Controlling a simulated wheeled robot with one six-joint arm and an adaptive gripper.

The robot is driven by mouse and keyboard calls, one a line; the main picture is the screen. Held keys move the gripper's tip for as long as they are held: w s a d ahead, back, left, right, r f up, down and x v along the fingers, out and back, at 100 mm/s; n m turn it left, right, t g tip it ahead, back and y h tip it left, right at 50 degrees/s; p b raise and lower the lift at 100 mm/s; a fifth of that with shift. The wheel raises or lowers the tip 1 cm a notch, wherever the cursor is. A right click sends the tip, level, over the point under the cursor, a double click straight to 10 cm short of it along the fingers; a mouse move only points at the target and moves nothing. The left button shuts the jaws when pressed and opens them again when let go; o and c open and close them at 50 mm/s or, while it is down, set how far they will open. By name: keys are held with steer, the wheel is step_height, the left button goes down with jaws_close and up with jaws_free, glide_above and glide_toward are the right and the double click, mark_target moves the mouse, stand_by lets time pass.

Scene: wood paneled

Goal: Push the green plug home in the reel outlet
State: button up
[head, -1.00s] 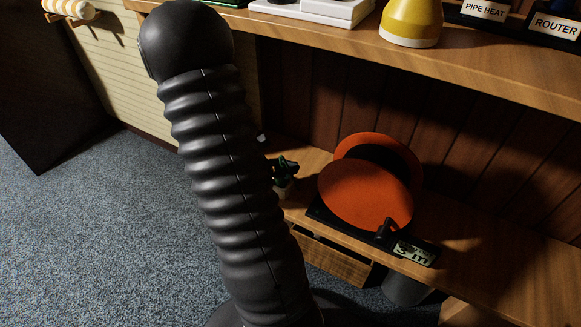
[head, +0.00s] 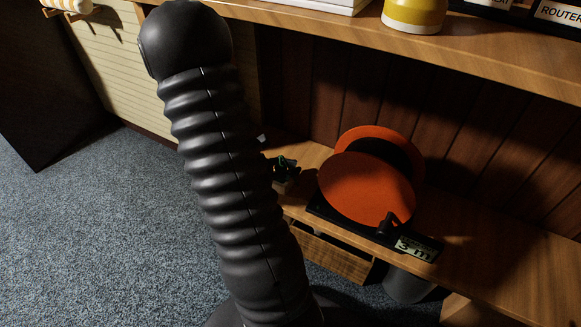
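An orange reel (head: 362,190) stands on a black base on the lower wooden shelf, right of my arm. A black handle or knob (head: 389,222) sits at its front, with a label reading "3 m" (head: 416,249) beside it. My ribbed black arm fills the left middle and hides much behind it. A small dark shape with a green tint (head: 284,168) shows just right of the arm, left of the reel. It may be part of my gripper or the green plug; I cannot tell which. The outlet face cannot be made out.
The upper wooden shelf (head: 480,60) runs above the reel, with a yellow pot (head: 414,14), a white box and dark labelled bins. A wooden drawer (head: 334,258) and a grey bin (head: 407,285) are below. Carpet (head: 80,240) is clear at left.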

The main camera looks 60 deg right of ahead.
steer(key=o, duration=0.3)
steer(key=v, duration=1.2)
stand_by(0.4)
